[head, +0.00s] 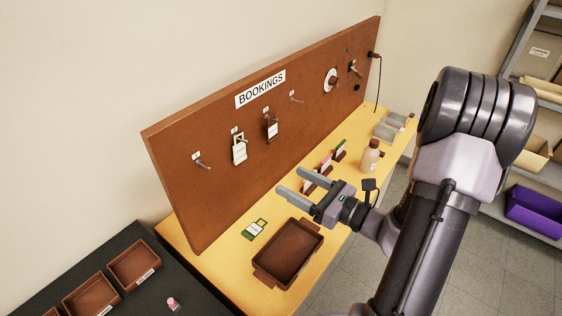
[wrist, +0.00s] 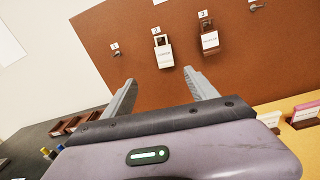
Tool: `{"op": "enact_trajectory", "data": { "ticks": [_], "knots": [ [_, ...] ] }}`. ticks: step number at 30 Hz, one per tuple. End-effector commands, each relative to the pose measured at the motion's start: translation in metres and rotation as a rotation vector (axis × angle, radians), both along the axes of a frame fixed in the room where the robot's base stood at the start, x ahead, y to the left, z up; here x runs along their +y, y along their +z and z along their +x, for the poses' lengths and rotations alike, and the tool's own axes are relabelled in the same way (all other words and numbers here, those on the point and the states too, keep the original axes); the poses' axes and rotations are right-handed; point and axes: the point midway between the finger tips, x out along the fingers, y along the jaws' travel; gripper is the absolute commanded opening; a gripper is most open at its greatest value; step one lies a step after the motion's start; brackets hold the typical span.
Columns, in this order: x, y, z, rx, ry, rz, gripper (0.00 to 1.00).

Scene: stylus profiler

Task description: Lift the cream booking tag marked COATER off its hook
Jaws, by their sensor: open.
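The cream booking tag (head: 239,152) hangs on the second hook of the brown BOOKINGS board (head: 205,130). In the wrist view the cream tag (wrist: 163,53) shows a white label whose print is too small to read surely. My gripper (head: 289,180) is open and empty, in front of the board and lower than the tag, to its right in the head view. In the wrist view the tag appears just beyond and above the gap between my fingertips (wrist: 160,77). Nothing touches the tag.
A brown tag (head: 271,128) hangs on the third hook, close on the right. The first hook (head: 202,163) and fourth hook (head: 296,97) are bare. Below are a brown tray (head: 290,250), a green-edged card (head: 254,229) and a bottle (head: 370,156) on the yellow bench.

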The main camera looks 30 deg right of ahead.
Motion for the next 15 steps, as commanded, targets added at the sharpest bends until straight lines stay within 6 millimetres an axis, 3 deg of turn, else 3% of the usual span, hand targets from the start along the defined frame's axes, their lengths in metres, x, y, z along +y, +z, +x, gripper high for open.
{"op": "enact_trajectory", "data": {
  "ticks": [2, 5, 15],
  "knots": [
    [-0.007, -0.003, 0.003, 0.0, -0.029, 0.016, 0.67],
    [-0.001, -0.003, 0.016, 0.0, -0.028, 0.018, 0.67],
    [0.036, -0.003, 0.102, -0.002, -0.022, 0.014, 0.67]
  ]
}}
